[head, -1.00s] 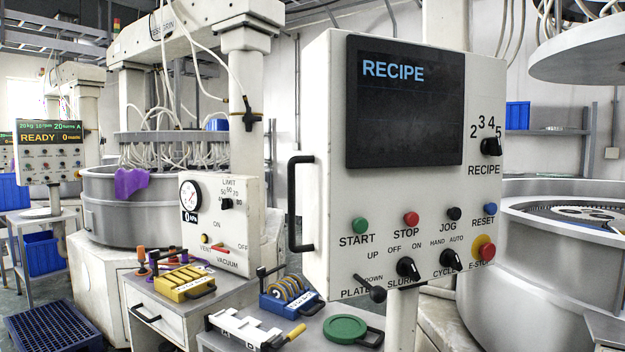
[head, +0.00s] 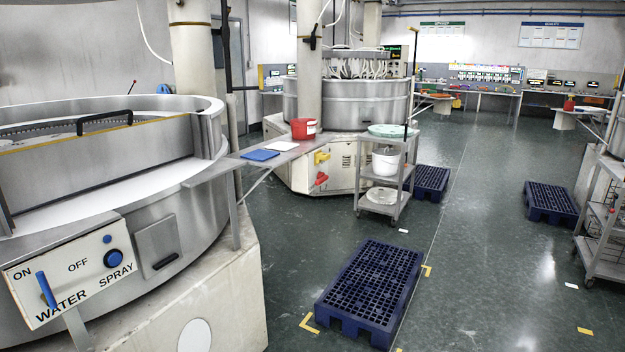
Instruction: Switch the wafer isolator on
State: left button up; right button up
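No switch labelled as a wafer isolator can be read in the head view. A yellow fitting (head: 321,157) and a red fitting (head: 321,178) sit on the white base of the farther machine; they are too small to tell what they are or how they are set. A white panel (head: 85,285) at the lower left reads ON, OFF, WATER, SPRAY. It carries a blue lever (head: 47,290), standing nearly upright near ON, and a blue knob (head: 114,259). Neither of my grippers is in view.
A large steel machine (head: 165,230) fills the left. A steel shelf (head: 215,168) juts from it. A blue pallet (head: 370,290) lies on the floor ahead, with more pallets (head: 548,203) beyond. A trolley (head: 388,185) stands by the farther machine. The green floor (head: 480,260) right of centre is clear.

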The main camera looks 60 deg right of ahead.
aim_at(322, 177)
jog(key=z, duration=1.9)
jog(key=i+z, duration=0.15)
jog(key=i, duration=0.35)
jog(key=i+j+z, duration=0.1)
jog(key=i, duration=0.45)
jog(key=i+j+z, duration=0.15)
jog(key=i, duration=0.35)
jog(key=i+j+z, duration=0.15)
jog(key=i, duration=0.35)
jog(key=i+j+z, duration=0.15)
jog(key=i, duration=0.35)
jog(key=i+j+z, duration=0.1)
jog(key=i+j, duration=0.3)
jog(key=i, duration=0.1)
